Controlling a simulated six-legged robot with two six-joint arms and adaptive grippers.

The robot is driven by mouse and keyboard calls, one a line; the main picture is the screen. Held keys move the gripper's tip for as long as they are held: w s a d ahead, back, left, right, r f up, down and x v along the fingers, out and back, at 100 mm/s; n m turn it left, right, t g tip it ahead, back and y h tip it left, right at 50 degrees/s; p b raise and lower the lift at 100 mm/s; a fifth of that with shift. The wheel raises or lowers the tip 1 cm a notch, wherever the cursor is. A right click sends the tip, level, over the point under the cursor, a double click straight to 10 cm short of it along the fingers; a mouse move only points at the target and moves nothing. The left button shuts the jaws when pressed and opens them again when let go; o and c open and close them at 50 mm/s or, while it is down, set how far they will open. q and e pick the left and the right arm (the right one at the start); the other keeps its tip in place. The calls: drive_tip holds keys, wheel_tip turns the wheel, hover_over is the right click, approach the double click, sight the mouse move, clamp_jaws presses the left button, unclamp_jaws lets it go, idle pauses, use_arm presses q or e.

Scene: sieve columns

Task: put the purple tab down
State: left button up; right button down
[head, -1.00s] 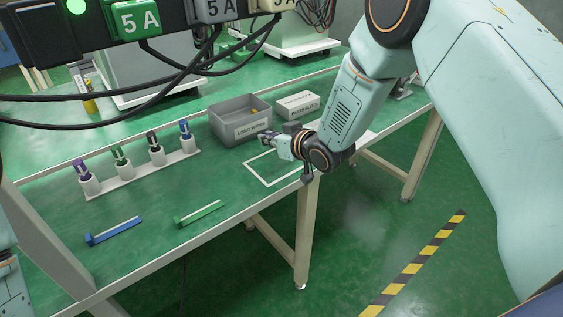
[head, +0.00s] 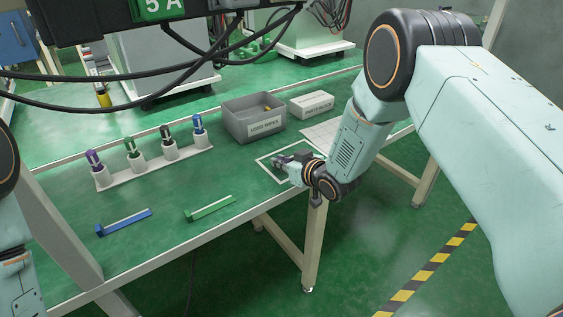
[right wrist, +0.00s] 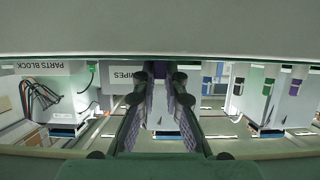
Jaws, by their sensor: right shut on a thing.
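My right gripper (head: 283,162) is low over the white outlined square on the green table, at the table's front edge. In the right wrist view its two dark fingers (right wrist: 158,95) are closed in around a small purple piece, the purple tab (right wrist: 158,70), mostly hidden between them. In the head view I cannot make out the tab clearly, nor whether it touches the table. The white outline (head: 267,168) is partly covered by the gripper. My left gripper is out of view; only parts of my left arm show at the left edge.
A grey bin (head: 253,123) and a white labelled box (head: 311,105) stand behind the gripper. A white rack (head: 155,170) holds several colour-topped items at left. A blue bar (head: 123,222) and a green bar (head: 210,208) lie in front. Black cables (head: 180,75) hang above.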

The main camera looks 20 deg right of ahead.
drive_tip(key=c, duration=1.4)
unclamp_jaws()
drive_tip(key=shift+a+f, duration=0.1)
drive_tip(key=shift+s+r, duration=0.2)
drive_tip(key=shift+r, duration=0.1)
drive_tip(key=p+v, duration=0.3)
drive_tip(key=v, duration=0.8)
drive_tip(key=shift+s+d+r, duration=0.15)
drive_tip(key=shift+s+d, duration=0.1)
